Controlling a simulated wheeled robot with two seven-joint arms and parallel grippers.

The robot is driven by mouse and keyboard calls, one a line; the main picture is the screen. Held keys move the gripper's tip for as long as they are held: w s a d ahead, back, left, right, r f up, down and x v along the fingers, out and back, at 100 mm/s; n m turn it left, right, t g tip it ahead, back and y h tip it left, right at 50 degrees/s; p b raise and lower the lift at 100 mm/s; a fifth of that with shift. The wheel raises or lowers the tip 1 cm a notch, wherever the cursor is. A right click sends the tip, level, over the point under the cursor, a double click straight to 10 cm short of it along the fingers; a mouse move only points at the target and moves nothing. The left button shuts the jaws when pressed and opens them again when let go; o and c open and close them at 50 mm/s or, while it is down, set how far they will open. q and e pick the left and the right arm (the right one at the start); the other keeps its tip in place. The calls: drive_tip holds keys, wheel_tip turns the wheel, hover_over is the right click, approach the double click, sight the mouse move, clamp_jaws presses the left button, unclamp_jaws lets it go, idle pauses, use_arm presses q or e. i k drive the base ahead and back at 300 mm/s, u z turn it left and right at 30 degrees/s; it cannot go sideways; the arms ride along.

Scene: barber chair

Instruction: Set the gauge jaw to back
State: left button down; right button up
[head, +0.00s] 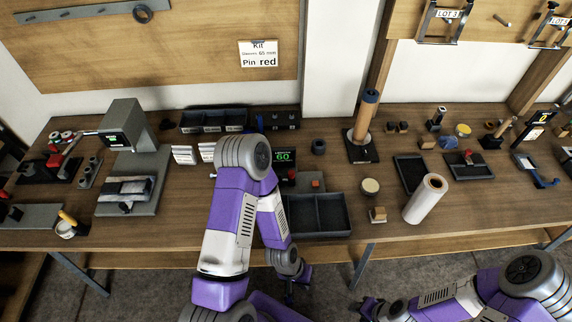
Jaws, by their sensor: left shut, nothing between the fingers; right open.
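A dark gauge-like device with a green display reading 60 (285,156) stands at mid-table, partly hidden behind my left arm. A small red part (292,175) shows beside it, and a grey plate with an orange-red block (315,183) lies to its right. I cannot make out which part is the jaw or how it is set. My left gripper (289,297) is shut and empty, pointing down in front of the table's front edge, well apart from the device. My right gripper (368,308) is open and empty, low in front of the table, further right.
A grey divided tray (318,214) sits at the front edge. A white roll (425,199), a dowel on a dark base (362,151) and a black tray (411,173) stand to the right. A grey machine (125,128) stands left.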

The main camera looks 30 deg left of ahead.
sight(291, 177)
drive_tip(key=k, duration=1.35)
drive_tip(key=u, duration=0.15)
drive_tip(key=i, duration=0.95)
drive_tip(key=z, duration=0.15)
